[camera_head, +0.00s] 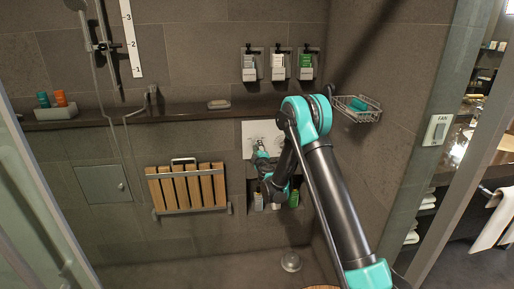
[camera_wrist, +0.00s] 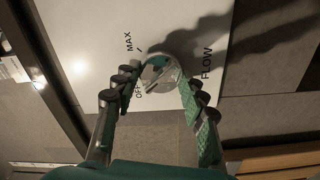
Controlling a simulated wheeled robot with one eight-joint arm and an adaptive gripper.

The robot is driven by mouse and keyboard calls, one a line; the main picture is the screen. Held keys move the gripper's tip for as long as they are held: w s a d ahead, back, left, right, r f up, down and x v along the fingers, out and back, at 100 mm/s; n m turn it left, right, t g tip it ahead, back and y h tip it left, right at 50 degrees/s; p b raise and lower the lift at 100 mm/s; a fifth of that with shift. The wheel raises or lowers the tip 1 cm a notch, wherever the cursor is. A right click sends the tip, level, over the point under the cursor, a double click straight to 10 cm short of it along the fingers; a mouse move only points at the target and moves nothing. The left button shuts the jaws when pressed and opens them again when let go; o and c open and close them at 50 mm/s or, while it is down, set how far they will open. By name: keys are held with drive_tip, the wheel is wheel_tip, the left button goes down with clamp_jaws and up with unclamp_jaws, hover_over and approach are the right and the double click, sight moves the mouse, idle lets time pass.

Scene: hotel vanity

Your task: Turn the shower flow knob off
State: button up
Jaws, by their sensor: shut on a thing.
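The round silver flow knob (camera_wrist: 160,66) is on a white wall plate (camera_wrist: 92,50). FLOW is printed to its right, MAX to its upper left and OFF to its lower left. A bar on the knob slants towards the lower left, near OFF. My gripper (camera_wrist: 160,82) is shut on the knob, with one green-padded finger on either side. In the head view my gripper (camera_head: 261,150) reaches the white plate (camera_head: 248,129) on the back wall. There the knob is mostly hidden by my gripper.
A dark ledge (camera_head: 180,112) runs above the plate. A wooden slatted seat (camera_head: 188,187) is folded on the wall to the left. A niche with bottles (camera_head: 258,203) lies below. A wire basket (camera_head: 358,110) hangs to the right.

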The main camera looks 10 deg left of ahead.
drive_tip(key=shift+w+d+n, duration=0.1)
drive_tip(key=shift+d+n, duration=0.25)
drive_tip(key=shift+n, duration=0.15)
drive_tip(key=o, duration=1.2)
drive_tip(key=shift+r, duration=0.1)
drive_tip(key=shift+c, duration=0.2)
drive_tip(key=shift+a, duration=0.1)
drive_tip(key=v, duration=0.7)
drive_tip(key=shift+s, duration=0.35)
drive_tip(key=shift+r, duration=0.2)
